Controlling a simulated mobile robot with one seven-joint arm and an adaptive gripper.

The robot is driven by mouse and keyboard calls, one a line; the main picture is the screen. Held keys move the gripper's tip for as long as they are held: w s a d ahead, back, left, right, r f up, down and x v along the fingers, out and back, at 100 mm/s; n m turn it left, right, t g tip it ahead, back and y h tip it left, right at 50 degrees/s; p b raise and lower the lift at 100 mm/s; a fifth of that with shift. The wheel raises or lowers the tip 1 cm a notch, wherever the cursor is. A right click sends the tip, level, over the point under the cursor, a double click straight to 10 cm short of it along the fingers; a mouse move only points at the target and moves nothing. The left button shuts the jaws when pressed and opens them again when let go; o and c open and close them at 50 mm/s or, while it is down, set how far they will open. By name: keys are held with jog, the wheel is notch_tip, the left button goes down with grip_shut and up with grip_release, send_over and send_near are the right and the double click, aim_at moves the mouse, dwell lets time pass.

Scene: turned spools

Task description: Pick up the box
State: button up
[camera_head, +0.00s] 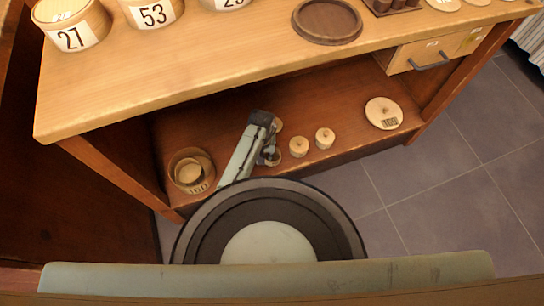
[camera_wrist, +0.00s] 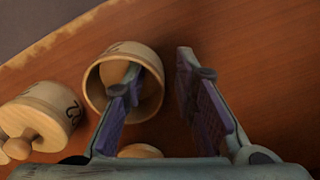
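In the wrist view a round, pale wooden box (camera_wrist: 96,62) has its open mouth facing the camera. A rounded wooden piece (camera_wrist: 114,70) shows inside its mouth. The right finger is over bare shelf to the right of the box. In the head view my gripper (camera_head: 270,152) is low over the lower shelf, and my arm partly hides the small wooden pieces beside it.
A numbered, knobbed round piece (camera_wrist: 45,108) is left of the box. On the lower shelf (camera_head: 340,98) are an open round container (camera_head: 205,181), two knobbed pieces (camera_head: 299,147) (camera_head: 325,138) and a numbered disc (camera_head: 382,108). The tabletop (camera_head: 200,60) overhangs the shelf.

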jog(key=shift+c, duration=0.5)
grip_shut()
jog(key=shift+r, duration=0.1)
